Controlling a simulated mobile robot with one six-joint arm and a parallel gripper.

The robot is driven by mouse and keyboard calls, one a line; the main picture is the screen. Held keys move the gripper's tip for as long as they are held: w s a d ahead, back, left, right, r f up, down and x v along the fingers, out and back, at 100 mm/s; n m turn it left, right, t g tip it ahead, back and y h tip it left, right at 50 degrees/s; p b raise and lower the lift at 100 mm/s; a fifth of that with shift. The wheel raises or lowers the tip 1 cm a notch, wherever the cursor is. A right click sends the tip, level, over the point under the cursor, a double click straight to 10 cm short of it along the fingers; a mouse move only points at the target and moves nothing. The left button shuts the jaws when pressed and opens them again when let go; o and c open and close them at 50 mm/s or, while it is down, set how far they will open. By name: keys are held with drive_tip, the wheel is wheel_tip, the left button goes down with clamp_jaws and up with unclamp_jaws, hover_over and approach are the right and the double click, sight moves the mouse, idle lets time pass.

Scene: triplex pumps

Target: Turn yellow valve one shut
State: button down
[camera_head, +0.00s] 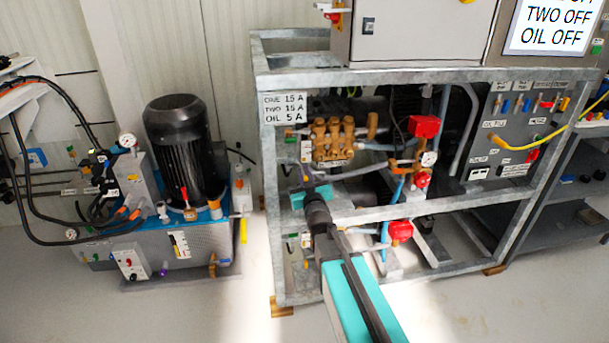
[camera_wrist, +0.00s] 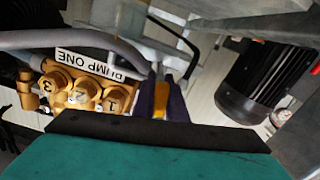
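In the wrist view, a narrow yellow handle (camera_wrist: 160,104), which I take to be yellow valve one, stands between the dark fingers of my gripper (camera_wrist: 161,88). The yellow fills the small gap between the fingers, and they look closed on it. The handle's lower end and the valve body are hidden behind my teal gripper housing. In the head view my gripper (camera_head: 304,182) reaches into the left side of the frame, just below pump one, and the yellow handle cannot be made out there.
The brass pump one (camera_wrist: 75,90) with numbered caps is left of the fingers; it also shows in the head view (camera_head: 333,138). A grey hose (camera_wrist: 85,40) runs close above. Galvanized frame rails (camera_head: 400,212) surround my arm. A black motor (camera_head: 182,145) stands left.

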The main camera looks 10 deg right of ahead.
drive_tip(key=shift+f+m+b, duration=0.1)
drive_tip(key=shift+m+b, duration=0.6)
drive_tip(key=shift+m, duration=0.4)
drive_tip(key=c, duration=2)
unclamp_jaws()
drive_tip(key=shift+c, duration=0.2)
drive_tip(key=shift+s, duration=0.15)
